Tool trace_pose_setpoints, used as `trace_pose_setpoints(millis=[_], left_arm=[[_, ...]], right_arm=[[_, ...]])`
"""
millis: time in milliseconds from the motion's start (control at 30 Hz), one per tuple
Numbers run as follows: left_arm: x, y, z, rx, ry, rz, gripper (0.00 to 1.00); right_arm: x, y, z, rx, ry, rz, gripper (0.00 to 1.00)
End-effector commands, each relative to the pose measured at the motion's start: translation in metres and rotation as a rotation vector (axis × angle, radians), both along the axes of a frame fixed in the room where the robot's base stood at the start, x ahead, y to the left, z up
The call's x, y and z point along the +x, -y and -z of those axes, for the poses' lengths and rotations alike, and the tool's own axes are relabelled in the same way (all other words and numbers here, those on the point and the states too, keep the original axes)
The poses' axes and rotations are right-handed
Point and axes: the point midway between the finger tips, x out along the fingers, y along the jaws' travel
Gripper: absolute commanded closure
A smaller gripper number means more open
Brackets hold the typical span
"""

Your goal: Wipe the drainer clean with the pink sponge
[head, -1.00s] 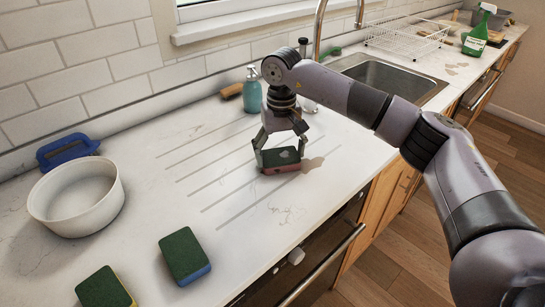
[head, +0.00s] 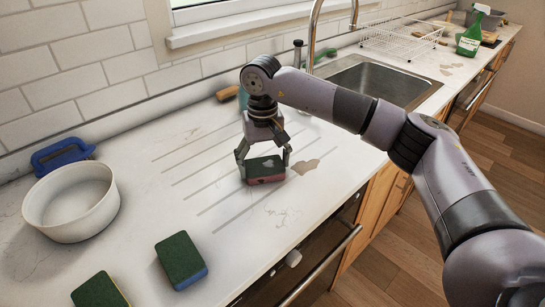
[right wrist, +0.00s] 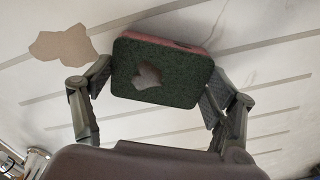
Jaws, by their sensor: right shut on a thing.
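The pink sponge (head: 266,181) has a dark green top and a pink lower side. My right gripper (head: 264,165) is shut on it, with one finger at each end, and holds it at the surface of the grooved white drainer (head: 215,200). In the right wrist view, the sponge (right wrist: 162,72) sits between the fingers and a pale patch shows on its green face. A tan stain (head: 305,167) lies on the drainer just right of the sponge; the stain also shows in the right wrist view (right wrist: 62,46). Fainter marks (head: 284,213) lie nearer the front edge. My left gripper is not in view.
Two green sponges, one blue-sided (head: 181,260) and one yellow-sided (head: 98,290), lie at the front left. A white bowl (head: 70,205) and a blue brush (head: 62,153) stand at the left. The sink (head: 375,80), dish rack (head: 398,45) and green spray bottle (head: 472,35) are rightward.

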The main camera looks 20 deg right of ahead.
Motion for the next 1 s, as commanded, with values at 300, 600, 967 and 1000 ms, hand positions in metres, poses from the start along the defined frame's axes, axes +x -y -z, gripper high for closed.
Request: trace_pose_setpoints(millis=[300,600,967,1000], left_arm=[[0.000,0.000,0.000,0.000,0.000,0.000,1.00],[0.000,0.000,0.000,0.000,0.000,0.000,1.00],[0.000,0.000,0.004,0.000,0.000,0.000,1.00],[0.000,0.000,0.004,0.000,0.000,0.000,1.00]], right_arm=[[-0.005,-0.013,0.001,0.002,-0.002,-0.001,0.36],[-0.005,-0.013,0.001,0.002,-0.002,-0.001,0.36],[0.003,0.009,0.001,0.000,0.000,0.003,0.36],[0.004,0.013,0.001,0.000,0.000,0.003,0.36]])
